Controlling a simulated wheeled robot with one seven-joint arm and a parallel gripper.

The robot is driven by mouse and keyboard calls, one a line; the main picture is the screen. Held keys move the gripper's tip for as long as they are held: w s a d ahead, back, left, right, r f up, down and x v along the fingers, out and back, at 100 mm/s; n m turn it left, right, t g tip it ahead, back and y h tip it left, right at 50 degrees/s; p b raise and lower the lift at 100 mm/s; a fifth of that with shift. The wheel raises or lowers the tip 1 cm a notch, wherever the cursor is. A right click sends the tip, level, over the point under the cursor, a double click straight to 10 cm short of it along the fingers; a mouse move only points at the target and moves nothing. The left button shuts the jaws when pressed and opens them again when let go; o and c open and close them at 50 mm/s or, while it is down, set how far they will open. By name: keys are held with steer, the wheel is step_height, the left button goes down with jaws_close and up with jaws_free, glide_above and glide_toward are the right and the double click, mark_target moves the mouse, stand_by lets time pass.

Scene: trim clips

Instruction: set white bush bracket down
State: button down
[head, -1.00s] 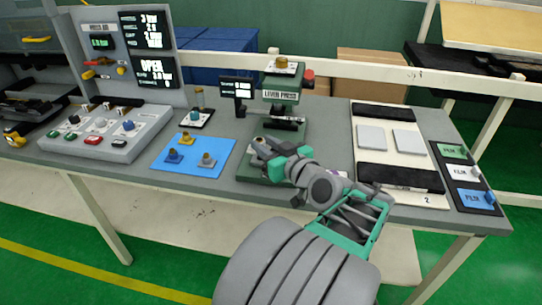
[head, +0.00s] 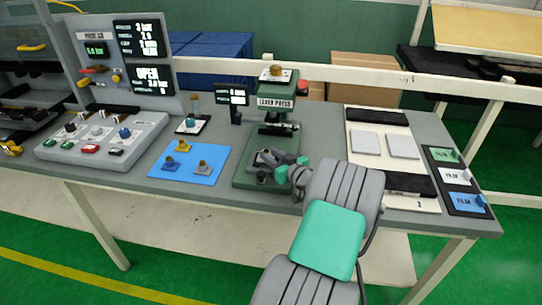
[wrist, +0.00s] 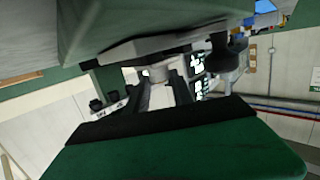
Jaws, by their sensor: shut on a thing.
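My gripper (head: 268,160) is low at the front of the green lever press (head: 277,108), over the press's base plate. In the wrist view its two dark fingers (wrist: 163,92) are shut on a small pale piece, which looks like the white bush bracket (wrist: 158,75). The piece is mostly hidden by the fingers and the gripper in the head view. I cannot tell whether it touches the press base.
A blue mat (head: 215,178) left of the press holds a few small brackets. A control box (head: 100,140) stands farther left. A white panel with grey pads (head: 365,143) and a film rack (head: 458,178) lie to the right. The press column stands close behind my gripper.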

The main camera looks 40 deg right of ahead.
steer(key=shift+f, duration=0.3)
steer(key=shift+f, duration=0.1)
steer(key=shift+f+b, duration=0.25)
steer(key=shift+b, duration=0.3)
steer(key=c, duration=1.1)
jaws_free()
steer(key=shift+r, duration=0.1)
steer(key=shift+r+p, duration=0.15)
steer(key=shift+p, duration=0.3)
